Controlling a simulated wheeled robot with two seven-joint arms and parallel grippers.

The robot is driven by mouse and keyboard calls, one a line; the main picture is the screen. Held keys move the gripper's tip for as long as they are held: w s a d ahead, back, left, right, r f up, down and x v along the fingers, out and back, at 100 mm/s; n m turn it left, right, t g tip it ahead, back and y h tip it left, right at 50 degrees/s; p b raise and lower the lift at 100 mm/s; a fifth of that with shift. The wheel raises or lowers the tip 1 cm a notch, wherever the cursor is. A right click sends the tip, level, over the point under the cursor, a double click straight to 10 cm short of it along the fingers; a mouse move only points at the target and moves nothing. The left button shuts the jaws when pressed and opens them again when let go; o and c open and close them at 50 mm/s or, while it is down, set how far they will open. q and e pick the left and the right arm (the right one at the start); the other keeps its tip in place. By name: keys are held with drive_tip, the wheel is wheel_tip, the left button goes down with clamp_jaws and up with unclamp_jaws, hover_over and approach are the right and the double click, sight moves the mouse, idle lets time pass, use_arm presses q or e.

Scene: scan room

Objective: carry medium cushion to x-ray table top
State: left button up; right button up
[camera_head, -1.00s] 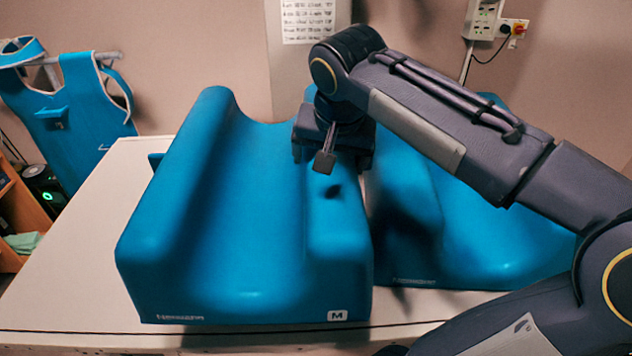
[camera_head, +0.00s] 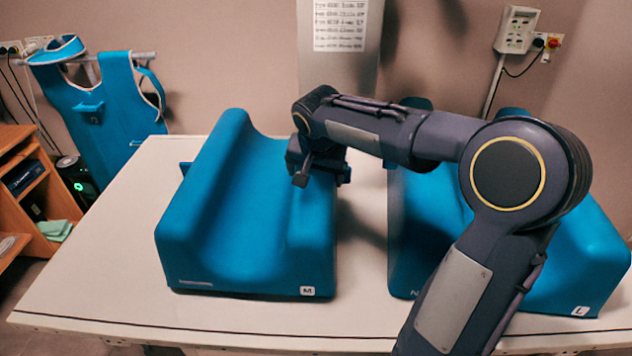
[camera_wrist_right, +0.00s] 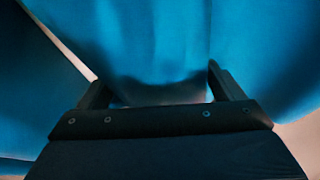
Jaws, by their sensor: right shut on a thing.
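The medium cushion (camera_head: 222,215) is a blue foam block with a trough along its top and a white M label at its front right corner. It is over the left part of a white table top (camera_head: 100,235); I cannot tell whether it touches the surface. My right gripper (camera_head: 318,178) is shut on the cushion's right ridge. In the right wrist view, the gripper (camera_wrist_right: 160,95) has its two fingers on either side of the blue cushion (camera_wrist_right: 155,45). My left gripper is not in view.
A larger blue cushion (camera_head: 585,262) marked L stands on the right, partly hidden by my right arm. A blue apron (camera_head: 115,100) hangs at the back left. A wooden shelf unit (camera_head: 35,190) stands at the far left. The table's front left is bare.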

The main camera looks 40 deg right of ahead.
drive_tip(key=shift+f, duration=1.25)
drive_tip(key=o, duration=1.8)
drive_tip(key=shift+s+f, duration=0.1)
drive_tip(key=v, duration=1.2)
drive_tip(key=shift+a, duration=0.1)
